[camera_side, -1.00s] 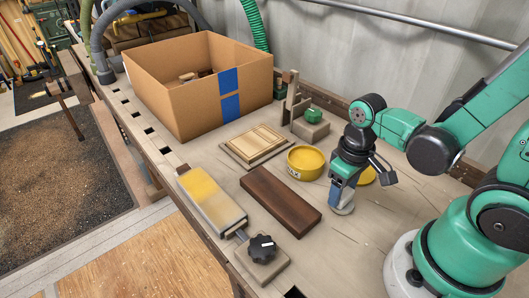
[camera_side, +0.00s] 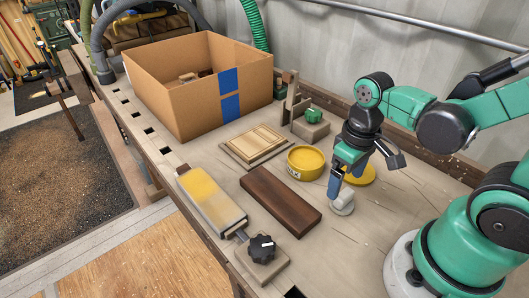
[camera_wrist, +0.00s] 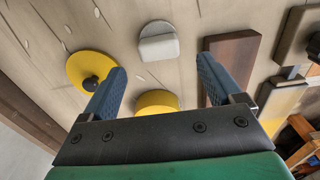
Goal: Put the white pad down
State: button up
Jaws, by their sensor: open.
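The white pad (camera_side: 342,203) rests on the bench, to the right of the dark wooden block. In the wrist view the white pad (camera_wrist: 158,42) lies on the bench beyond my fingertips, apart from both. My gripper (camera_side: 344,180) is open and empty, just above and behind the pad in the side view. In the wrist view my gripper (camera_wrist: 165,75) shows its two blue fingers spread wide with nothing between them at the tips.
A dark wooden block (camera_side: 280,200) lies left of the pad. An open yellow tin (camera_side: 306,163) and its yellow lid (camera_side: 359,174) are close behind. A slatted wooden piece (camera_side: 255,146), a clamped yellow-topped board (camera_side: 212,199) and a cardboard box (camera_side: 200,107) stand further left. Bare bench lies right of the pad.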

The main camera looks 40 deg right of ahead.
notch_tip(320, 180, up, 8)
jog(key=r, duration=0.1)
jog(key=w+a+t, duration=0.2)
jog(key=w+t, duration=0.4)
jog(key=t, duration=0.1)
jog(key=shift+w+f, duration=0.25)
jog(key=shift+f, duration=0.05)
dwell(0.6)
jog(key=shift+o, duration=0.5)
jog(key=g, duration=0.7)
send_over(346, 193)
notch_tip(346, 193, down, 7)
jog(key=shift+r, duration=0.2)
jog(key=shift+f, duration=2.55)
